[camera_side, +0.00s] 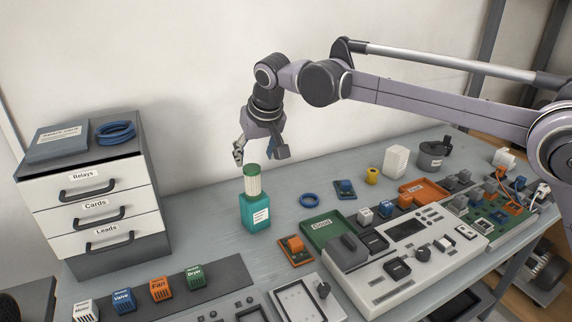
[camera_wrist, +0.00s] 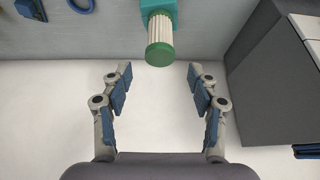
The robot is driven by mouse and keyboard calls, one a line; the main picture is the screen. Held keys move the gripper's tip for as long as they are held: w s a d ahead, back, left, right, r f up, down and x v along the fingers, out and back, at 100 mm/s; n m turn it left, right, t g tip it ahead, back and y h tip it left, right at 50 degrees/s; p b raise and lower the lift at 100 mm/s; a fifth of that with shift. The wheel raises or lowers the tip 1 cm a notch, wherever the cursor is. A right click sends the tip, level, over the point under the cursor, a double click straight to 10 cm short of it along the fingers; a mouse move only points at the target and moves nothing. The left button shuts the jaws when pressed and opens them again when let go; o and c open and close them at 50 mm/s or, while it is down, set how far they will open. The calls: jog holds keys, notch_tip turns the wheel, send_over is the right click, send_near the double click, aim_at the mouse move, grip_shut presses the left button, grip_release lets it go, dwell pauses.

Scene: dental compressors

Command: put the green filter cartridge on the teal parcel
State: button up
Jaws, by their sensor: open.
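The green filter cartridge (camera_side: 252,181) has a green cap and a pale ribbed body. It stands upright on top of the teal parcel (camera_side: 256,212), a teal box with a white label on the workbench. My gripper (camera_side: 260,154) is open and empty, just above and behind the cartridge in the side view, apart from it. In the wrist view, my gripper's (camera_wrist: 160,90) fingers are spread wide. The cartridge (camera_wrist: 159,45) shows beyond the fingertips, between them, with the teal parcel (camera_wrist: 150,6) behind it. Nothing is held.
A drawer cabinet (camera_side: 95,200) stands left of the parcel. Labelled cubes sit on a dark strip (camera_side: 228,278) in front. Bench around the parcel is clear.

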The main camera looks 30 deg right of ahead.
jog(key=s+d+r, duration=0.4)
jog(key=s+d, duration=1.1)
jog(key=d, duration=0.1)
jog(key=s+d+f+t, duration=0.1)
jog(key=s+d+f, duration=0.3)
jog(key=s+f, duration=0.2)
jog(key=s+d+f, duration=0.5)
jog(key=s+f, duration=0.1)
jog(key=s, duration=0.4)
jog(key=shift+s+f+t, duration=0.15)
jog(key=shift+s+t, duration=0.1)
jog(key=shift+t, duration=0.15)
